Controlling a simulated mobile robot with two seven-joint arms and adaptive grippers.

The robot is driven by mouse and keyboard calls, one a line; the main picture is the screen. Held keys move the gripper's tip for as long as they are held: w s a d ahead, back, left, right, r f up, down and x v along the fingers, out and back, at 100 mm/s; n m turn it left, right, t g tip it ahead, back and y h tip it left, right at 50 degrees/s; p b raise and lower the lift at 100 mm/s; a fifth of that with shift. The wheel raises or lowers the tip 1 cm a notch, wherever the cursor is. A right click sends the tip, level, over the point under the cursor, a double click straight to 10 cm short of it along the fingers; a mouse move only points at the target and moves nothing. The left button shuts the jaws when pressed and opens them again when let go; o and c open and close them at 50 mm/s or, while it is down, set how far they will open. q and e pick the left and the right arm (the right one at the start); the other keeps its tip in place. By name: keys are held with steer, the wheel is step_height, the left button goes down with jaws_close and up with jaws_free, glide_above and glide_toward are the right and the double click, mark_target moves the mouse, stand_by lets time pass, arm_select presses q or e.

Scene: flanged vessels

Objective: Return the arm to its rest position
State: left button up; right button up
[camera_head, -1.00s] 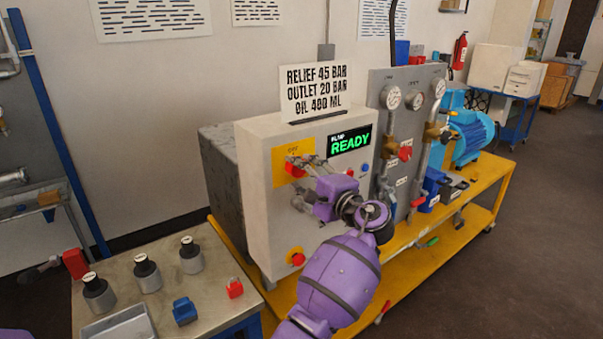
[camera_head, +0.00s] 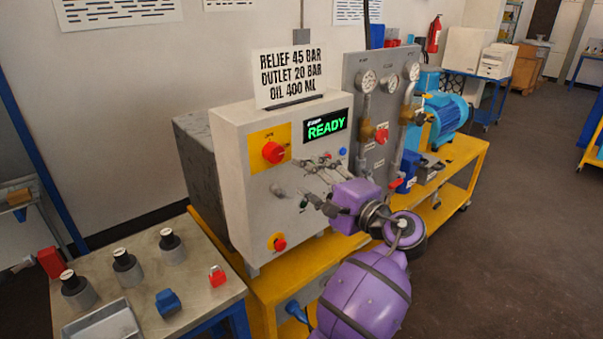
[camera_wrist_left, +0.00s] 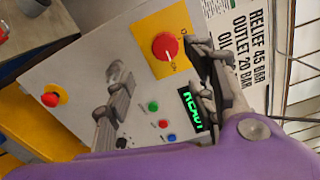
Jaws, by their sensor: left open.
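My left gripper (camera_head: 302,176) is at the end of my purple arm, in front of the grey control cabinet (camera_head: 228,165). Its jaws are open and nothing is between them. It is below and right of the red rotary knob (camera_head: 273,152) on its yellow plate, apart from it. In the left wrist view the open fingers (camera_wrist_left: 160,85) frame part of the panel, with the red knob (camera_wrist_left: 165,46) above between them. My right gripper is not in view.
The display (camera_head: 325,127) reads READY. A red stop button (camera_head: 279,243) sits low on the cabinet. Gauges and valves stand on a panel (camera_head: 355,70) to the right, on a yellow cart (camera_head: 462,150). A bench (camera_head: 215,292) with vessels and a tray is at left. The floor at right is clear.

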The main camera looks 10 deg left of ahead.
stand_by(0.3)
arm_select(q)
steer(key=w+d+f+t+h, duration=0.4)
steer(key=w+d+f+h, duration=0.2)
steer(key=f+h, duration=0.25)
steer(key=s+a+f+n+g+h, duration=0.1)
steer(key=s+f+n+h, duration=0.2)
steer(key=f, duration=0.4)
steer(key=s+a+f+h, duration=0.1)
steer(key=s+f+h, duration=0.25)
steer(key=f, duration=0.35)
steer(key=s+a+f+n+g, duration=0.1)
steer(key=s+a+f+n, duration=0.1)
steer(key=s+a+f, duration=0.2)
steer(key=s+a+f+n+g, duration=0.2)
steer(key=s+a+f, duration=0.2)
steer(key=s+f, duration=0.7)
steer(key=s+a+f+n+g, duration=0.2)
steer(key=s+a+f, duration=0.2)
steer(key=s, duration=1.7)
step_height(320, 180, down, 4)
steer(key=shift+s+r, duration=0.25)
steer(key=shift+s, duration=0.1)
steer(key=shift+c, duration=0.3)
